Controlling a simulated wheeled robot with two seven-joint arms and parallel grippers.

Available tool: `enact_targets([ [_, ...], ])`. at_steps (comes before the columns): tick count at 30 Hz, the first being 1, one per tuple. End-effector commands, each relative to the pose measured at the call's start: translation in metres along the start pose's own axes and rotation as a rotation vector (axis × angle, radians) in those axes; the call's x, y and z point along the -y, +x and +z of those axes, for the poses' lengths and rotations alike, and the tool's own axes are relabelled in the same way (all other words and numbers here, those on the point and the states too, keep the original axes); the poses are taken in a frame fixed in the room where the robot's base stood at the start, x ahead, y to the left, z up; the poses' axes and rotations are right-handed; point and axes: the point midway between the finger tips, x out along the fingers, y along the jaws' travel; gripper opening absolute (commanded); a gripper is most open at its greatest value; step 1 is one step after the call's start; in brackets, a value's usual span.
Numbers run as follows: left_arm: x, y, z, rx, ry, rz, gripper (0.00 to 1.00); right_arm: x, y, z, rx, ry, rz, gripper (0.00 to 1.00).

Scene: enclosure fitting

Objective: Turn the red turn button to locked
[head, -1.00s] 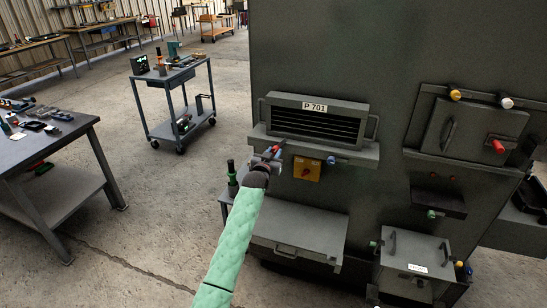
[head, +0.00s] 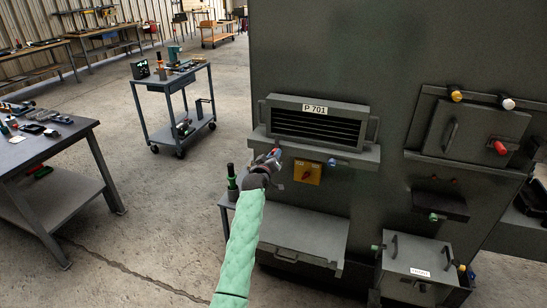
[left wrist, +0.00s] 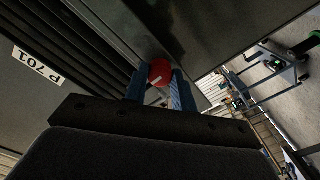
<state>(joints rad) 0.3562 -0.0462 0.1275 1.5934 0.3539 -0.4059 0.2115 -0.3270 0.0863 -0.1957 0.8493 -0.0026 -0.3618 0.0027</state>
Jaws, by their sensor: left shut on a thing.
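The red turn button (left wrist: 160,72) shows in the left wrist view as a round red knob with a pale mark. It sits between the two blue fingers of my left gripper (left wrist: 154,88), which is shut on it. In the head view my left gripper (head: 268,158) is at the left end of the ledge under the grey louvred unit labelled P 701 (head: 315,123). There the button (head: 277,153) shows only as a small red spot at the fingertips, mostly hidden. I cannot read any lock marking. My right gripper is not in view.
A yellow plate with a red switch (head: 308,172) is just right of my left gripper. A blue knob (head: 331,162) sits on the ledge. A hatch with another red knob (head: 501,148) is at the right. A grey box (head: 303,235) juts out below.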

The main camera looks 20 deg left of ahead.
Motion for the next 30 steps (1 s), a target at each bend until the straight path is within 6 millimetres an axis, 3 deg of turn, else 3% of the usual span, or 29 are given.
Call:
enact_targets([
  [15, 0.0008, -0.0002, 0.0014, 0.002, -0.018, -0.001, 0.03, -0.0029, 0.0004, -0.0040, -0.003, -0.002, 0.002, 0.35],
  [16, 0.0009, -0.0002, 0.0014, 0.002, -0.018, -0.001, 0.32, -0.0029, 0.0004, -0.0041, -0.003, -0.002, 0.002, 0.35],
  [18, 0.0008, -0.0002, 0.0012, 0.002, -0.018, -0.001, 0.46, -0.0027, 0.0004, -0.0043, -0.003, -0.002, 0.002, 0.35],
  [30, 0.0016, -0.0056, 0.0023, 0.001, -0.017, 0.000, 0.48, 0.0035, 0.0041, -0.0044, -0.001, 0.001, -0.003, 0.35],
])
